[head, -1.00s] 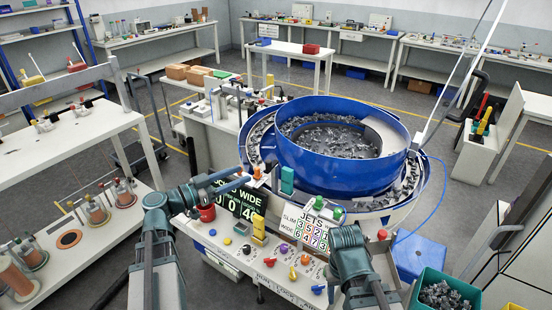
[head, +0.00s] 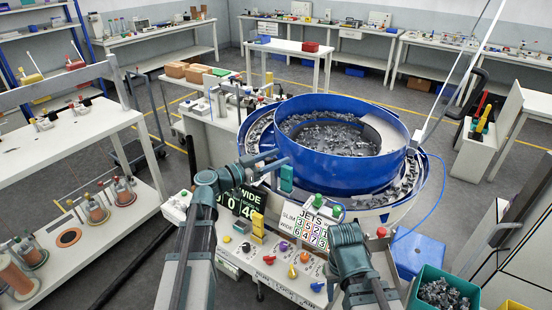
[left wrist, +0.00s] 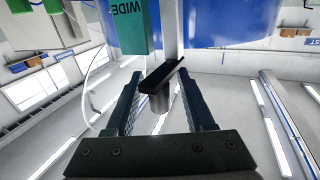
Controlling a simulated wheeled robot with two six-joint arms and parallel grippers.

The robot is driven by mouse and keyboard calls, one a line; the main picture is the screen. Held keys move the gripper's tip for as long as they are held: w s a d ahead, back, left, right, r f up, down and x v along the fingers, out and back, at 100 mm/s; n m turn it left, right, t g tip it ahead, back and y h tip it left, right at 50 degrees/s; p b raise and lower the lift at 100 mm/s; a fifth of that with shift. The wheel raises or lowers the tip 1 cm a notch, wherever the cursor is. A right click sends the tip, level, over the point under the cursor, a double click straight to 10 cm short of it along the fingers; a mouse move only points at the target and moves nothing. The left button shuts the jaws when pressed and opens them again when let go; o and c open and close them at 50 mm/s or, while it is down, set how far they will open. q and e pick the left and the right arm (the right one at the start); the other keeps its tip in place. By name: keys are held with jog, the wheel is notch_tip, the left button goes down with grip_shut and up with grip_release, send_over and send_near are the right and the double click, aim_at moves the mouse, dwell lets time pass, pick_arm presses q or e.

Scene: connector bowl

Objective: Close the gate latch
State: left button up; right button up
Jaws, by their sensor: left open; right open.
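A black flat lever on a grey round post (left wrist: 158,82) shows in the left wrist view, apparently the gate latch. It stands between the two fingers of my left gripper (left wrist: 160,98), which is open, with gaps showing on both sides. In the head view my left gripper (head: 268,163) is at the near side of the blue bowl (head: 335,160), beside a teal block (head: 286,178). The lever cannot be made out there. The teal block, marked WIDE, also shows in the left wrist view (left wrist: 125,32). My right gripper (head: 347,234), open, is over the panel's right part, its fingers mostly hidden.
A control panel (head: 275,258) with coloured knobs lies in front of the bowl. A black WIDE display (head: 243,203) and a white JETS board (head: 312,225) stand on it, close to my arms. A green bin (head: 442,290) of parts stands at lower right.

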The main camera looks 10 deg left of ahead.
pick_arm(q)
grip_shut()
dwell(0.3)
jog(key=shift+s+d+n, duration=0.1)
jog(key=shift+n, duration=0.2)
jog(key=w+n+y, duration=0.1)
jog(key=n+y, duration=0.4)
jog(key=y, duration=0.3)
jog(key=n+y, duration=0.5)
jog(key=y, duration=0.3)
jog(key=w+n+y, duration=0.1)
jog(key=n+y, duration=0.5)
jog(key=y, duration=0.1)
jog(key=shift+w+d+y, duration=0.3)
jog(key=shift+y, duration=0.1)
jog(key=shift+a+n+g+y, duration=0.1)
jog(key=shift+n+g+y, duration=0.2)
